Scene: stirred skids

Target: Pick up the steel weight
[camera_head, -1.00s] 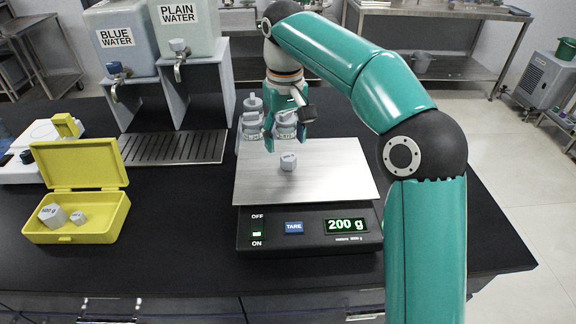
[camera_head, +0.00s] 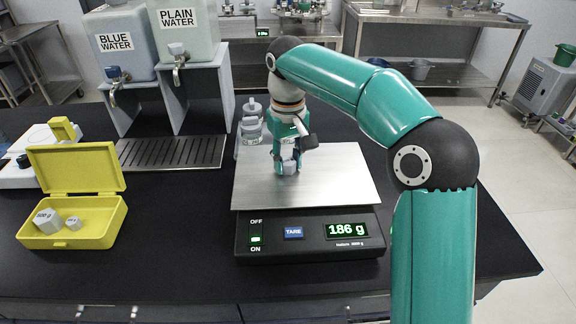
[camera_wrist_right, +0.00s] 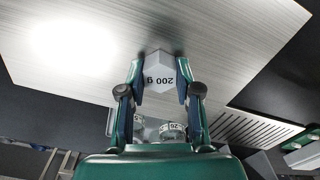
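The steel weight (camera_head: 288,167) is a small grey block on the scale's metal plate (camera_head: 335,190). The right wrist view shows it marked 200 g (camera_wrist_right: 160,76). My right gripper (camera_head: 287,163) points down at it, and its two fingers (camera_wrist_right: 161,70) press on the weight's opposite sides. The weight appears to be on or just at the plate. The scale's display (camera_head: 347,230) reads 186 g. My left gripper is not in view.
An open yellow box (camera_head: 100,232) with two grey weights (camera_head: 47,221) stands at the left. Glass bottles (camera_head: 250,125) stand just behind the plate. Water tanks (camera_head: 120,45) on a stand and a drip grille (camera_head: 172,152) are at the back left. The black table's front is clear.

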